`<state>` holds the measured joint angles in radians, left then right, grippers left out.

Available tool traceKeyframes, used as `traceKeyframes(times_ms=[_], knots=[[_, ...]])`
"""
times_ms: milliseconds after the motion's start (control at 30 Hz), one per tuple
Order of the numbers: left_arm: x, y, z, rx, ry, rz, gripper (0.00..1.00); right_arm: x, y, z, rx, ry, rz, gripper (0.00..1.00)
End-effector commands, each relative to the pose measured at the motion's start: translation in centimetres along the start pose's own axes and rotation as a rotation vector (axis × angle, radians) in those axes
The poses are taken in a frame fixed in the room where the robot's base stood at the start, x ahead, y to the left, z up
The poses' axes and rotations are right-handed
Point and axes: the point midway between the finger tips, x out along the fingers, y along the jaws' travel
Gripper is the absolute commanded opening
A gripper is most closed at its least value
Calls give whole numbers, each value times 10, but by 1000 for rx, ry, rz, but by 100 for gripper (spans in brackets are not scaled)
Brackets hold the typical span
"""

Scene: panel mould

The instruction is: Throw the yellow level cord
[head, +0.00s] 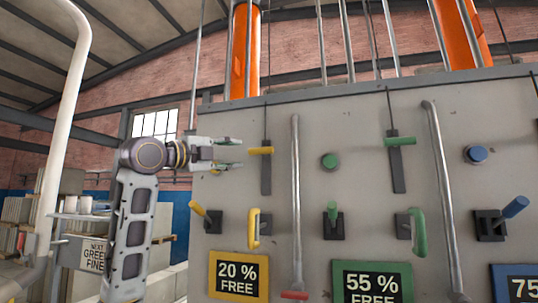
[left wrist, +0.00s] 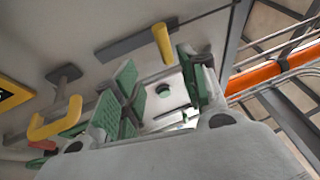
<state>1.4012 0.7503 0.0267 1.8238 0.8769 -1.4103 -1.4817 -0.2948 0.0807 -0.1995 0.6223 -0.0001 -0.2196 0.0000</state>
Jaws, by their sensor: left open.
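The yellow level cord shows as a short yellow crossbar handle (head: 261,151) on a thin cord over a dark vertical strip, on the left part of the grey panel. My left gripper (head: 238,153) is open just left of this handle, its two fingertips pointing right at about the handle's height. In the left wrist view the yellow handle (left wrist: 163,44) lies just beyond the open green-padded fingers of the left gripper (left wrist: 157,72). Nothing is held, and I cannot tell whether a fingertip touches the handle. My right gripper is not in view.
Below are a yellow lever (head: 198,210), a yellow loop handle (head: 253,229) and a "20 % FREE" sign (head: 238,275). A vertical metal pipe (head: 295,200) stands to the right. A green crossbar handle (head: 400,141) hangs further right.

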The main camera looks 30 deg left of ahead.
Motion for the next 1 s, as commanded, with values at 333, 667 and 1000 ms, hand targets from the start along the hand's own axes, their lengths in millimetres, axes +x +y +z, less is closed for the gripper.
traceKeyframes(times_ms=[333, 667, 1000], knots=[[-4, -6, 2, 7, 0, -10, 42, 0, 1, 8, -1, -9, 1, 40], [2, -6, 1, 6, 2, -9, 42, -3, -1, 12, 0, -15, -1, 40], [36, -8, 1, 4, 3, -8, 42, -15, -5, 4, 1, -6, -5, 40]])
